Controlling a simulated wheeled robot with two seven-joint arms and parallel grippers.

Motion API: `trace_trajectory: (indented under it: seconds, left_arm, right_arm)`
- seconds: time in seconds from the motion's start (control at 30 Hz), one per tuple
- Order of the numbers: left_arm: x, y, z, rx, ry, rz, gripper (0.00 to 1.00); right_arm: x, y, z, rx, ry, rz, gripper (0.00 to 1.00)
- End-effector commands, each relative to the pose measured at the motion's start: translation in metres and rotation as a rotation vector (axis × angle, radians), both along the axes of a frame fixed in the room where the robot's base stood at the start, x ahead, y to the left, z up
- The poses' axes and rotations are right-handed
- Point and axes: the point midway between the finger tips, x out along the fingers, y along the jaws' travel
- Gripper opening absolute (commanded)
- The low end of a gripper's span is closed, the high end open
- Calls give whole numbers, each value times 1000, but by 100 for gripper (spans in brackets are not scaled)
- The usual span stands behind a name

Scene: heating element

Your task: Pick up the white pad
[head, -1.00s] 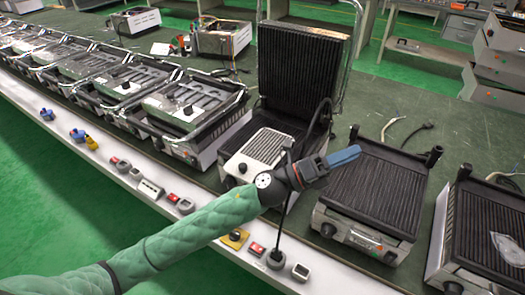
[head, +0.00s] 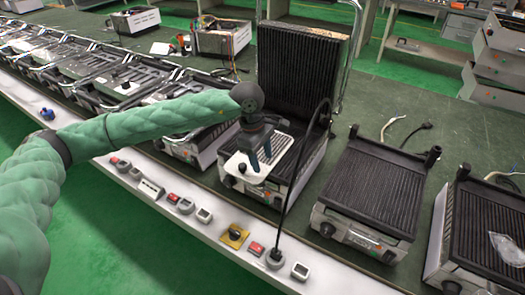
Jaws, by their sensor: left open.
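The white pad (head: 281,147) is a flat, pale, ridged rectangle. It lies on the lower plate of the grill with the raised lid, in the middle of the head view. My left gripper (head: 261,164) points down over the pad and hides its middle; its jaws are open. I cannot tell whether the fingertips touch the pad. My right gripper is not in view.
The open grill's dark ridged lid (head: 298,72) stands up behind my left gripper. A black cable (head: 290,190) hangs in front of this grill. More grills (head: 372,190) stand to the right and in a row at left. Small switches line the front edge.

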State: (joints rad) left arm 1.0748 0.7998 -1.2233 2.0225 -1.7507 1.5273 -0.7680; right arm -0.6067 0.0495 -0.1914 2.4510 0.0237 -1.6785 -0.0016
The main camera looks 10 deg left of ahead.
Motion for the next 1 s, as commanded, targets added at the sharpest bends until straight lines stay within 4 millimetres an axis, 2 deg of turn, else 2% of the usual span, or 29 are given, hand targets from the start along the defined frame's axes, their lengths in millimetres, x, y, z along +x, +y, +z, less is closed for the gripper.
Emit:
trace_trajectory:
  seconds: [0.03,0.1,0.2,0.43,0.67,1.0]
  left_arm:
    - [8,17,5,60,-19,1,53]
    - [16,36,10,128,-37,-1,53]
    - [22,52,15,188,-51,-1,53]
    - [24,60,1,215,-53,0,53]
    - [24,61,-13,213,-53,-1,53]
    - [26,69,-36,211,-52,0,53]
  right_arm:
    - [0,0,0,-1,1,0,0]
    - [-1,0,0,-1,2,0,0]
    - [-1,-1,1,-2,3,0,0]
    - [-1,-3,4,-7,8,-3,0]
    - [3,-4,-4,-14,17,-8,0]
    - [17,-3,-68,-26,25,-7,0]
